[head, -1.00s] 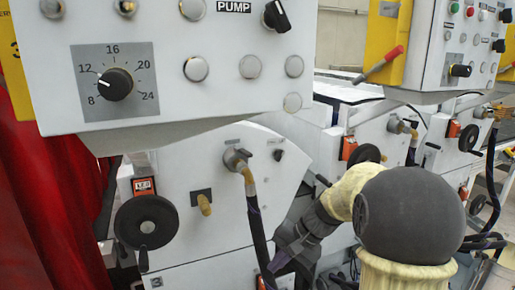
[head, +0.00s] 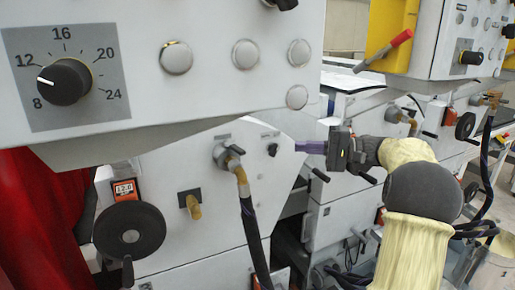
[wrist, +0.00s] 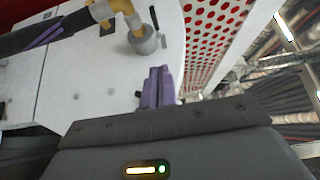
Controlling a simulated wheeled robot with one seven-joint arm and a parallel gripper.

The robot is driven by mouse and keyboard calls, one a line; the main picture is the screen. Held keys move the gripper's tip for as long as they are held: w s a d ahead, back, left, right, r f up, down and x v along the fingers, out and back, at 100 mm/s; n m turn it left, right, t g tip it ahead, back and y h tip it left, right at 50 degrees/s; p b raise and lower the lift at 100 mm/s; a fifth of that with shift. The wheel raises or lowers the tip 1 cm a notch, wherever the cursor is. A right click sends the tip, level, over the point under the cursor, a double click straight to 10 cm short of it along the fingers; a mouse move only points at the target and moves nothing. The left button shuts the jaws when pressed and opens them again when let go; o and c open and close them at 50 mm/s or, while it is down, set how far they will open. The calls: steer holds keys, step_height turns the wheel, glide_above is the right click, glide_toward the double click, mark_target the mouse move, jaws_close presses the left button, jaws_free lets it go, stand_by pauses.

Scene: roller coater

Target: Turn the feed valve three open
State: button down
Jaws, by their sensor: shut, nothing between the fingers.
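A feed valve (head: 228,157) with a round grey body, a short black lever and a brass elbow sits on the nearest white panel; its label is too small to read. A black hose (head: 254,235) hangs from it. The valve also shows in the wrist view (wrist: 146,41), above my fingers and apart from them. My gripper (head: 308,147) has its purple fingers together and empty, pointing left, to the right of this valve and a small black knob (head: 272,149). The fingers also show in the wrist view (wrist: 158,84). Similar valves (head: 399,116) (head: 492,98) sit on units farther right.
A control box with a dial (head: 65,82) overhangs the panel at upper left. A black handwheel (head: 129,231) and a brass fitting (head: 192,204) are on the panel's lower left. A red curtain (head: 35,225) is at far left.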

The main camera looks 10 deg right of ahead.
steer(key=p, duration=0.3)
glide_toward(237, 147)
steer(key=w, duration=0.4)
steer(key=a, duration=0.3)
steer(key=s+a+p, duration=0.1)
steer(key=a, duration=0.1)
steer(key=shift+f, duration=0.2)
steer(key=shift+d, duration=0.1)
steer(key=shift+w+d+f, duration=0.1)
steer(key=shift+d, duration=0.05)
steer(key=shift+f+t+b, duration=0.1)
steer(key=shift+t+b, duration=0.2)
steer(key=shift+b, duration=0.15)
